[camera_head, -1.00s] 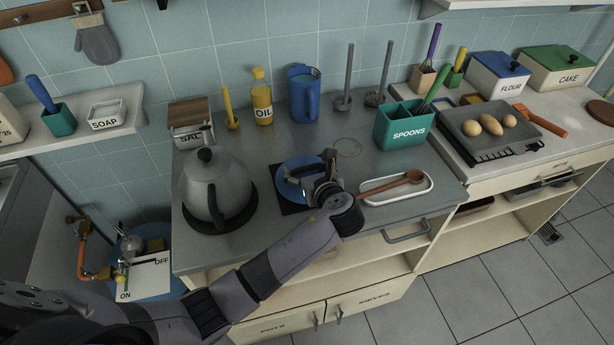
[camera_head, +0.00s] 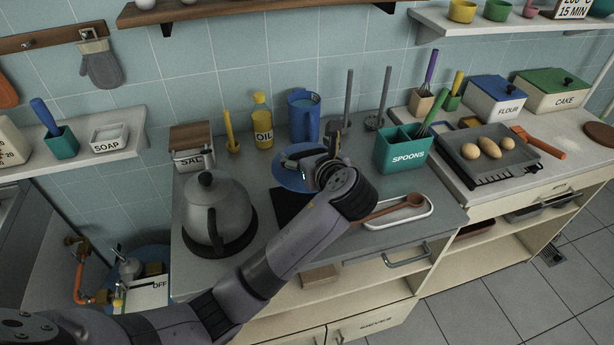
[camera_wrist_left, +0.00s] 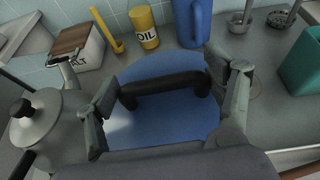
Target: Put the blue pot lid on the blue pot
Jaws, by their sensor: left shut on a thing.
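The blue pot lid (camera_head: 288,181) is a round blue disc with a dark bar handle. It also shows large in the left wrist view (camera_wrist_left: 160,125). My left gripper (camera_head: 323,166) is shut on the lid's handle (camera_wrist_left: 170,86), one finger near each end, and holds the lid over the grey counter near a dark square mat (camera_head: 288,205). My wrist and arm hide part of the lid and mat. I cannot make out a blue pot for certain. A tall blue jug (camera_head: 303,118) with a side handle stands behind the lid. My right gripper is not in view.
A grey kettle (camera_head: 215,215) stands left of the lid. An oil bottle (camera_head: 263,125) and a salt box (camera_head: 190,145) stand behind. A teal spoons holder (camera_head: 403,152) and a white tray with a wooden spoon (camera_head: 412,214) are to the right.

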